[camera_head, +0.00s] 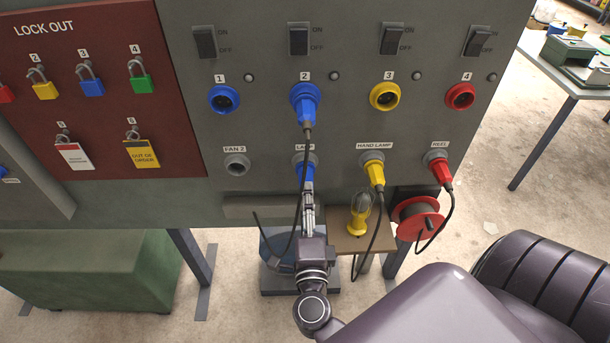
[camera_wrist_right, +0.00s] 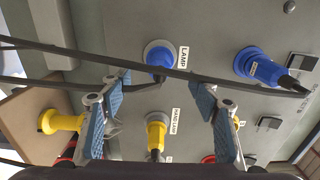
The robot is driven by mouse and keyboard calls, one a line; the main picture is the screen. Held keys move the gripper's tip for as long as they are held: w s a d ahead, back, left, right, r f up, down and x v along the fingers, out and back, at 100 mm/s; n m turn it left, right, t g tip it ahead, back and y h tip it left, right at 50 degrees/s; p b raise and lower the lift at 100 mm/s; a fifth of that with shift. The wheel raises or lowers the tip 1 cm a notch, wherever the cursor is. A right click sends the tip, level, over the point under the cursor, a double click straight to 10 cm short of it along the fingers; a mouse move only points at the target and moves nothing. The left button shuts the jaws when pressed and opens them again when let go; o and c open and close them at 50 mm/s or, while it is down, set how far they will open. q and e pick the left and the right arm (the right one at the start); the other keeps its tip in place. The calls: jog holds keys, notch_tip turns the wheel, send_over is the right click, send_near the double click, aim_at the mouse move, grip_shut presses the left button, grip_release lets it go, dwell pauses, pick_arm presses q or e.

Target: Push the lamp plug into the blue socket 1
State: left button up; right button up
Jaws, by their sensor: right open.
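The blue lamp plug (camera_head: 300,174) sits in the grey holder under the LAMP label, partly hidden by my right gripper in the head view. It also shows in the right wrist view (camera_wrist_right: 158,58), ahead between the two fingers. My right gripper (camera_head: 308,192) is just below it; in the wrist view its fingers (camera_wrist_right: 159,88) are spread apart, with nothing gripped. The blue socket 1 (camera_head: 223,99) is an empty round socket at the panel's upper left. My left gripper is not in view.
Another blue plug (camera_head: 305,104) is in socket 2; its black cable (camera_head: 300,205) hangs past my right gripper and crosses the wrist view. Yellow socket 3 (camera_head: 384,96) and red socket 4 (camera_head: 460,96) are empty. A yellow plug (camera_head: 375,175) and red plug (camera_head: 441,172) sit in holders at right.

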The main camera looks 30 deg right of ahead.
aim_at(306, 179)
jog(key=p+x, duration=0.1)
jog(key=x, duration=0.7)
jog(key=shift+w, duration=0.1)
jog(key=shift+p, duration=0.4)
dwell(1.0)
grip_shut()
dwell(0.4)
